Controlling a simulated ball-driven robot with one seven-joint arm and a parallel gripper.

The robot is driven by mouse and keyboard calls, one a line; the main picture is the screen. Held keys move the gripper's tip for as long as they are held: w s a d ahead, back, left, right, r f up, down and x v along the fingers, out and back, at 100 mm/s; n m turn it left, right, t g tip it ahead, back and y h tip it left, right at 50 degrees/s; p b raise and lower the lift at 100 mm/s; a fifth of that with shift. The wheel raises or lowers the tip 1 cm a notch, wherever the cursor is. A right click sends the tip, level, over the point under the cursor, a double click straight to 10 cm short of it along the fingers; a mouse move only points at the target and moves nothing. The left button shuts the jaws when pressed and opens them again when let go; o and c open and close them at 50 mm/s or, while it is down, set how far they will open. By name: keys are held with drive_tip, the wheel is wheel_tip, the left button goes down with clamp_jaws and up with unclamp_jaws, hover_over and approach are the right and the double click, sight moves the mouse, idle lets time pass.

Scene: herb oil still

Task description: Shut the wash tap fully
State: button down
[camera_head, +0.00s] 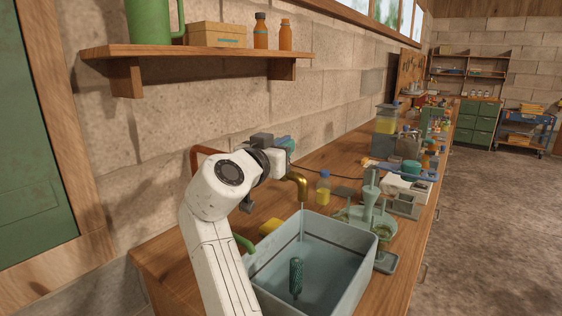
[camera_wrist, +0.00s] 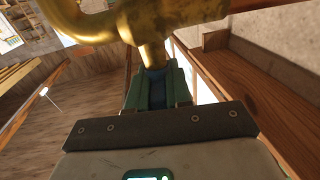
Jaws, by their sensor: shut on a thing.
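The brass wash tap (camera_head: 299,184) stands behind the grey wash basin (camera_head: 366,262), with its spout curving down over it. A thin pale stream of water (camera_head: 302,222) falls from the spout into the basin. My gripper (camera_head: 286,146) is at the top of the tap. In the wrist view, the green fingers of my gripper (camera_wrist: 157,82) are shut on the tap's dark blue handle (camera_wrist: 156,93), with the brass tap body (camera_wrist: 145,22) just beyond. Most of the handle is hidden between the fingers, so its exact angle cannot be told.
A green bottle brush (camera_head: 296,276) stands in the basin. A yellow sponge (camera_head: 270,227) lies at its back left. A yellow-filled bottle (camera_head: 323,188) and a green stand (camera_head: 371,212) are right of the tap. A wall shelf (camera_head: 195,52) hangs above.

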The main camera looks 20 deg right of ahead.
drive_tip(key=shift+w+f+m+g+h+b, duration=0.1)
drive_tip(key=shift+f+m+g+h+b, duration=0.1)
drive_tip(key=shift+m+g+h+b, duration=0.6)
drive_tip(key=shift+r+m+g+h+b, duration=0.2)
drive_tip(key=shift+m+g+h+b, duration=0.15)
drive_tip(key=shift+g, duration=0.35)
drive_tip(key=c, duration=1.1)
unclamp_jaws()
drive_tip(key=shift+a, duration=0.1)
drive_tip(key=v, duration=1.1)
